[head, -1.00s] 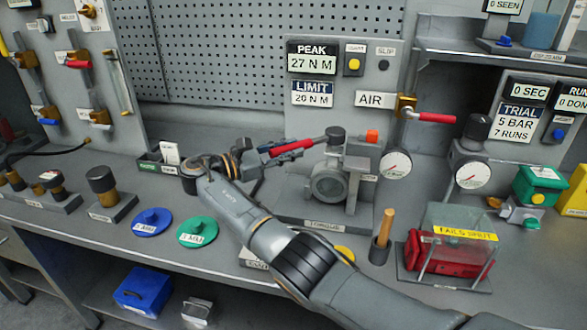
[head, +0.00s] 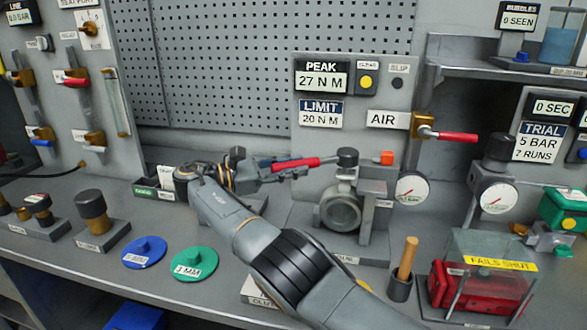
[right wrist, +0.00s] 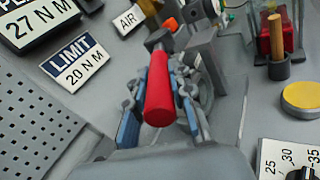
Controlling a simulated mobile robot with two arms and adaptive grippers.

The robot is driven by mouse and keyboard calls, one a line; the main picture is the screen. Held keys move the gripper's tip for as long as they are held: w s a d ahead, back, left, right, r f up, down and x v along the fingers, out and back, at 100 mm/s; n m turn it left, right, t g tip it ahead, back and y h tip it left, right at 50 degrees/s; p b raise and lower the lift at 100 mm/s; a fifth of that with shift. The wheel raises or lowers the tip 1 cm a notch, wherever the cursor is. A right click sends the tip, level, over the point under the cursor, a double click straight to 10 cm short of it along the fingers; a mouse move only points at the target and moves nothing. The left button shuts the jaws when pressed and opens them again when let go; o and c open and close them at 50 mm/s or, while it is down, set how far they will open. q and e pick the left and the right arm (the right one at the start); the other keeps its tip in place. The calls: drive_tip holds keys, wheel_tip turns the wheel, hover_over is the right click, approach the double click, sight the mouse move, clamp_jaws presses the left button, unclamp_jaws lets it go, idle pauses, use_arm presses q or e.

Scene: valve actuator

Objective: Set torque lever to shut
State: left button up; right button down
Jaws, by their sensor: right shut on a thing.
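The torque lever (head: 315,160) has a red grip and a dark shaft. It reaches left, nearly level in the head view, from a dark hub (head: 347,157) above the round grey valve body (head: 341,207) on the torque stand. My right gripper (head: 284,168) is shut on the red grip. In the right wrist view, the red grip (right wrist: 159,95) lies between the blue-padded fingers of my right gripper (right wrist: 160,100). The readout (head: 322,76) shows PEAK 27 N M, above a LIMIT 20 N M label (head: 321,114). My left gripper is not in view.
A red-handled AIR valve (head: 450,136) and a gauge (head: 411,188) are right of the stand. A wooden-handled tool (head: 408,258) stands in a cup in front. A clear cover (head: 490,250) marked FAILS SHUT is at right. Blue (head: 144,251) and green (head: 194,264) discs lie front left.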

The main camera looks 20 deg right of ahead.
drive_tip(key=c, duration=1.2)
unclamp_jaws()
drive_tip(key=shift+w, duration=0.1)
drive_tip(key=shift+o, duration=0.2)
wheel_tip(320, 180, up, 10)
